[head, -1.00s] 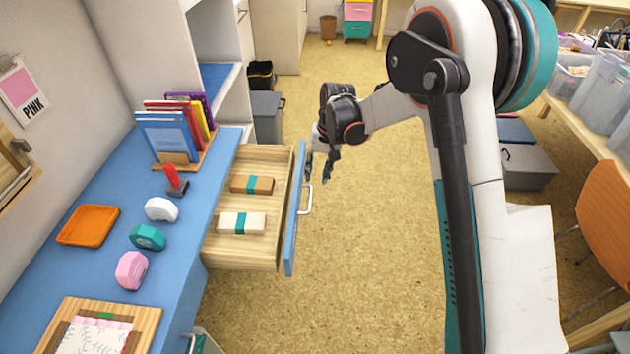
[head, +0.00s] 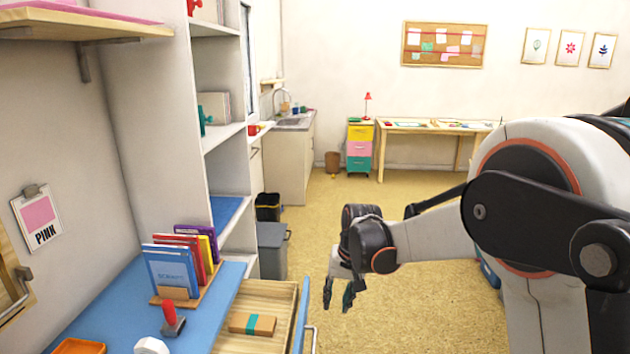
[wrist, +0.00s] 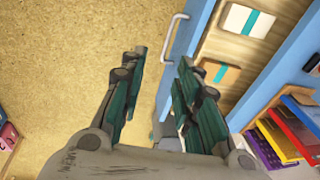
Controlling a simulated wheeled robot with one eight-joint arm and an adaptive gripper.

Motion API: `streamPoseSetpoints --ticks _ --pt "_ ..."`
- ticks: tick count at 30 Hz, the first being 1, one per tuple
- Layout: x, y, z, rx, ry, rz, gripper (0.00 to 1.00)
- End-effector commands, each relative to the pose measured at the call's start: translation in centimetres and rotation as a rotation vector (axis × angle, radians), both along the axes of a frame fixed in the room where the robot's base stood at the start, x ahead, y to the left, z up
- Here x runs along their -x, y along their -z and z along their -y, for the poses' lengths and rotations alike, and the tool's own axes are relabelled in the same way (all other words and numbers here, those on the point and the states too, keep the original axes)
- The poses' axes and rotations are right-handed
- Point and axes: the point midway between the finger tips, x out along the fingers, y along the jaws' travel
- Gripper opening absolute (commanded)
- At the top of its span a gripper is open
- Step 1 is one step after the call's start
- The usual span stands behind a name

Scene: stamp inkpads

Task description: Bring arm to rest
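My gripper (head: 339,293) hangs in the air to the right of the open drawer (head: 268,298), apart from its front. In the wrist view my gripper (wrist: 157,85) shows its two teal-padded fingers spread with nothing between them. The drawer's handle (wrist: 172,48) is seen beyond the fingers. In the drawer lie a brown block with a teal band (head: 252,324) and a white block with a teal band (wrist: 247,20).
The blue counter (head: 120,300) holds a stamp with a red handle (head: 172,318), a white rounded piece (head: 151,345), an orange tray (head: 80,346) and a book rack (head: 185,285). A grey bin (head: 272,250) stands beyond the drawer. Open floor (head: 420,310) lies to the right.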

Motion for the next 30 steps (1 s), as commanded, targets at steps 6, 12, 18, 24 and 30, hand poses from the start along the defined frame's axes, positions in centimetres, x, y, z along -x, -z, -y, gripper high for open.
streamPoseSetpoints --ticks 6,12,18,24,30 --pt "4.3 -5.8 3.1 0.019 0.004 0.087 0.30" --pt "8.7 -9.7 5.7 0.040 0.006 0.168 0.30" --pt "13.5 -12.3 8.1 0.065 0.006 0.246 0.30" --pt "18.4 -13.6 10.2 0.096 0.004 0.324 0.30" --pt "23.1 -13.7 12.0 0.130 0.000 0.401 0.30"
